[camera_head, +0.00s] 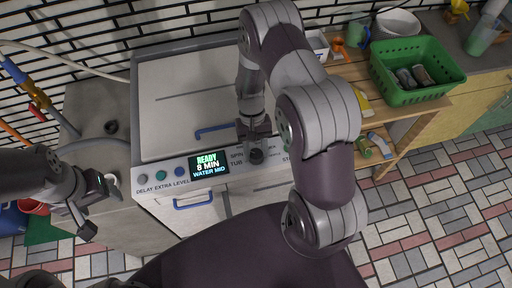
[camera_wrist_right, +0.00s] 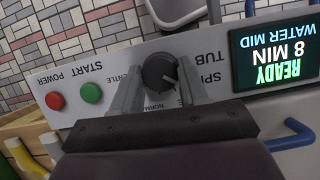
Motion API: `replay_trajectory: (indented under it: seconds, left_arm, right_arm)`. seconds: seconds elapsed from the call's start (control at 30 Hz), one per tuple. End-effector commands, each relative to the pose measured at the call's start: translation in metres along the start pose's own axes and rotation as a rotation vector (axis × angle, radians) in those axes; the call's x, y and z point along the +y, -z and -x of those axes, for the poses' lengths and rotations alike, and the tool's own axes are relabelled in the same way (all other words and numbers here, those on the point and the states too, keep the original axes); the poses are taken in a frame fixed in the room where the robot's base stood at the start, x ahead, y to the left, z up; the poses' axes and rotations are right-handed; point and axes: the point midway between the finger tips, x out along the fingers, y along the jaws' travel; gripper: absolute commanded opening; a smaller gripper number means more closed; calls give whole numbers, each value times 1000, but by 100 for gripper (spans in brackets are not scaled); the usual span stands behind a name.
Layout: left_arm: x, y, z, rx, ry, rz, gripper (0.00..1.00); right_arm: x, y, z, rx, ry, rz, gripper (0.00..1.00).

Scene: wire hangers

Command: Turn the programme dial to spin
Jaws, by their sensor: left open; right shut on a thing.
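The programme dial (camera_wrist_right: 159,70) is a dark round knob on the white control panel (camera_wrist_right: 120,62); it also shows in the head view (camera_head: 256,156). Its light pointer mark faces lower right in the wrist view, on the side of the SPIN lettering, which a finger partly covers. I cannot tell if it lines up exactly. My right gripper (camera_wrist_right: 158,84) is shut on the dial, one finger on each side; in the head view it reaches down from above (camera_head: 256,140). My left gripper (camera_head: 88,212) is open and empty, left of the machine.
The display (camera_head: 209,163) reads READY, 8 MIN, WATER MID. Red (camera_wrist_right: 55,101) and green (camera_wrist_right: 91,93) buttons sit beside the dial. Blue handles (camera_head: 214,130) are on the machine. A green basket (camera_head: 416,72) stands on the right-hand shelf. Tiled floor is open at right.

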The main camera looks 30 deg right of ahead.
Motion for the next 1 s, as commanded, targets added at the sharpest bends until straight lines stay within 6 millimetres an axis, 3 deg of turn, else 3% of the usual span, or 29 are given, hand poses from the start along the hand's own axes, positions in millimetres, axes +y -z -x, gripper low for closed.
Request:
replay_trajectory:
  seconds: [0.3, 0.87, 0.9, 0.97, 1.0]
  left_arm:
    - [0, 0, 2, 0, 0, 0, 72]
    - [0, 0, 2, 0, 0, 0, 72]
    - [0, 0, 2, 0, 0, 0, 72]
    - [0, 0, 2, 0, 0, 0, 72]
    - [0, 0, 2, 0, 0, 0, 72]
  right_arm:
    - [-1, 1, 2, 6, -45, 111, 13]
    - [-1, 2, 2, 6, -56, 136, 13]
    - [-1, 2, 2, 6, -56, 136, 50]
    - [-1, 1, 2, 6, -56, 136, 69]
    - [-1, 1, 2, 5, -56, 136, 69]
